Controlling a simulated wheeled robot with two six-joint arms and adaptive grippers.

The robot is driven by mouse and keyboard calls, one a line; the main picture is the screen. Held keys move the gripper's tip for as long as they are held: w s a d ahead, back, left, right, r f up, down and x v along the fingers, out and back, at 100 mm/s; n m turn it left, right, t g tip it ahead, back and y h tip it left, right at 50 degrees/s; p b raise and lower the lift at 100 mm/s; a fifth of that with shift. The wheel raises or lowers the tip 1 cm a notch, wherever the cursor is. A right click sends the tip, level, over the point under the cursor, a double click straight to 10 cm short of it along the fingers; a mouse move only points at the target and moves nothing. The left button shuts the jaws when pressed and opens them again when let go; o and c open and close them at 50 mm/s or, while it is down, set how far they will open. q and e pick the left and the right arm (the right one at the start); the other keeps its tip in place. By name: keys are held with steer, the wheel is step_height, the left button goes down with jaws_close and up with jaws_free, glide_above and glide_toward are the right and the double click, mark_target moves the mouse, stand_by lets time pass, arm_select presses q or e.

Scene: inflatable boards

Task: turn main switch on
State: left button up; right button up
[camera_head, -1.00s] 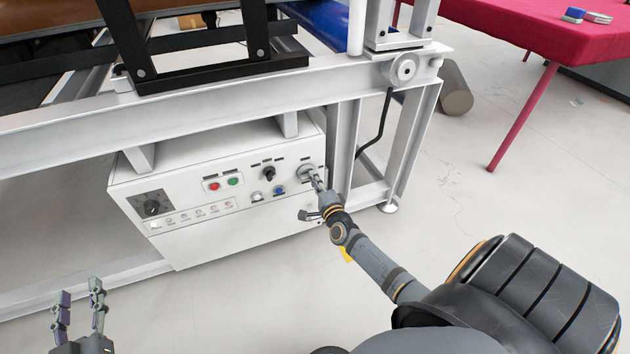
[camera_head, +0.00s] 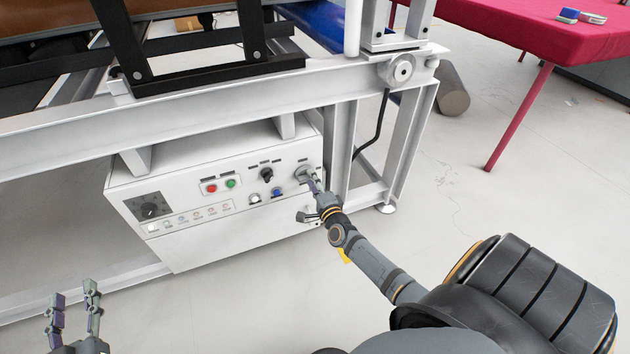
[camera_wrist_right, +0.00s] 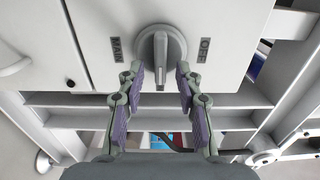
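The main switch is a grey round knob with a raised bar handle (camera_wrist_right: 160,58), on the white control box. In the right wrist view its bar runs up and down between the labels "MAIN" and "OFF". In the head view the switch (camera_head: 303,174) is at the panel's upper right, partly covered by my gripper. My right gripper (camera_wrist_right: 160,72) is open, its fingertips on either side of the bar's lower part, with gaps visible on both sides. It also shows in the head view (camera_head: 314,183). My left gripper (camera_head: 74,292) is open and empty at lower left.
The control box (camera_head: 190,245) also carries a red button (camera_head: 211,188), a green button (camera_head: 231,183), a black selector (camera_head: 266,175) and a dial (camera_head: 149,210). A white frame beam (camera_head: 220,107) passes above it. A red table (camera_head: 520,30) stands at upper right.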

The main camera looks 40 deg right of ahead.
steer(key=v, duration=1.2)
